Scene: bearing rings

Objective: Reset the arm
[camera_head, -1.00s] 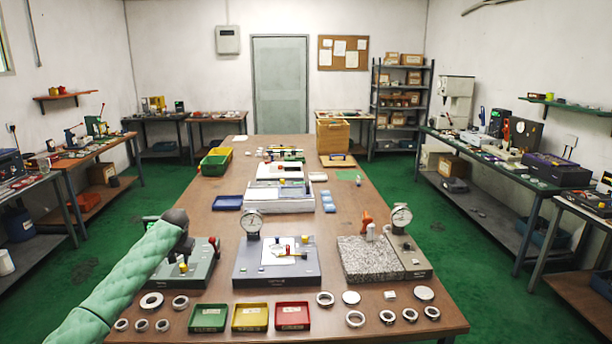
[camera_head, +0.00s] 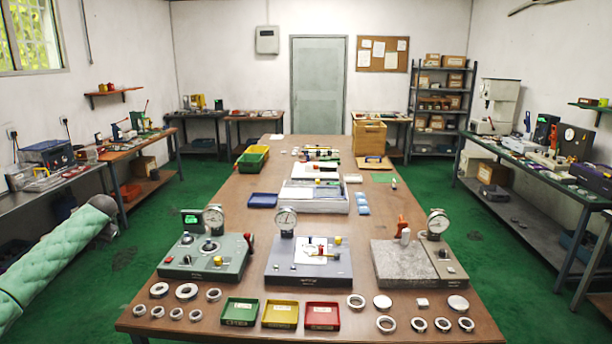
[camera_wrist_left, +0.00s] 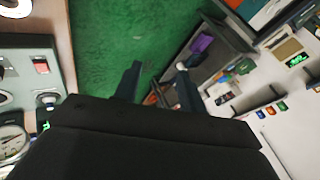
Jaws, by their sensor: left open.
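My left arm, in a pale green padded sleeve, comes in from the lower left of the head view. Its dark end hangs over the green floor, left of the table (camera_head: 140,322) and clear of it. The fingers are hard to make out there. In the left wrist view my left gripper (camera_wrist_left: 158,84) shows two dark fingers, apart and with nothing between them. Several bearing rings (camera_head: 186,291) lie along the table's front edge. Green (camera_head: 239,311), yellow (camera_head: 280,314) and red (camera_head: 322,316) trays sit among them. My right gripper is not in view.
Three gauge stations stand on the table: a green one (camera_head: 190,262), a grey one (camera_head: 285,265) and a granite plate (camera_head: 400,262). A side bench (camera_head: 75,172) with equipment runs along the left wall. Green floor lies open between bench and table.

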